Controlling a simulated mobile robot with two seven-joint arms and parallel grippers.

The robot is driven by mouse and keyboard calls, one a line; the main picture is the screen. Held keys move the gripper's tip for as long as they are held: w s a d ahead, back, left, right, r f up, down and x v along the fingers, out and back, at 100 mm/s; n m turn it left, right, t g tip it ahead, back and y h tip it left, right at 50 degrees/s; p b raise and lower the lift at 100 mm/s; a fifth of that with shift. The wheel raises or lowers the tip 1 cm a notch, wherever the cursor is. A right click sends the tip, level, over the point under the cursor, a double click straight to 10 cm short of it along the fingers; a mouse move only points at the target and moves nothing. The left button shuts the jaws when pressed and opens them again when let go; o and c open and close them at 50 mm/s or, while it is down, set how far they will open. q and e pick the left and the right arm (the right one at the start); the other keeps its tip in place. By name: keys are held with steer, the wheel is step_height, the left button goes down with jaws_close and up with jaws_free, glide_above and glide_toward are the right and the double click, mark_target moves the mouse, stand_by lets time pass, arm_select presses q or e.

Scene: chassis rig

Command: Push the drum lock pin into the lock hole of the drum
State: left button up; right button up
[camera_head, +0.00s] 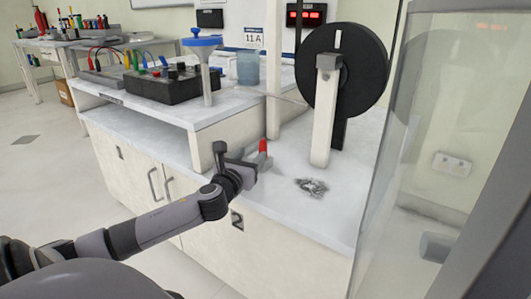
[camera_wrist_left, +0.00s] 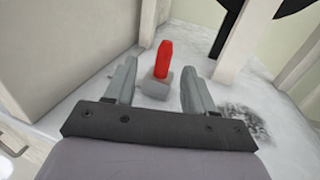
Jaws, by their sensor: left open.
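The drum (camera_head: 346,70) is a black wheel held by a pale post at the back of the bench, with a pale slot near its top. Which mark is its lock hole I cannot tell. The drum lock pin (camera_head: 263,147) has a red upper part and stands on the bench left of the post; its red part also shows in the left wrist view (camera_wrist_left: 164,60) with a grey block at its base. My left gripper (camera_head: 242,160) is open, its fingers (camera_wrist_left: 158,82) on either side of the pin with gaps to both. My right gripper is not seen.
A dark patch of debris (camera_head: 312,187) lies on the bench right of the pin. A clear panel (camera_head: 430,130) stands at the right. The front bench top is mostly free.

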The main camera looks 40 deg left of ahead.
mark_target(262, 148)
arm_select(q)
steer(key=shift+d+f+b+x, duration=0.15)
steer(key=shift+b+x, duration=0.2)
steer(key=shift+x, duration=0.4)
steer(key=shift+d+f+b+x, duration=0.1)
steer(key=shift+b+x, duration=0.3)
steer(key=shift+x, duration=0.35)
steer(key=shift+d+f+b+x, duration=0.15)
steer(key=shift+b+x, duration=0.2)
steer(key=shift+x, duration=0.45)
steer(key=shift+w+a, duration=0.2)
steer(key=shift+w, duration=0.3)
steer(key=shift+r, duration=0.1)
jaws_close()
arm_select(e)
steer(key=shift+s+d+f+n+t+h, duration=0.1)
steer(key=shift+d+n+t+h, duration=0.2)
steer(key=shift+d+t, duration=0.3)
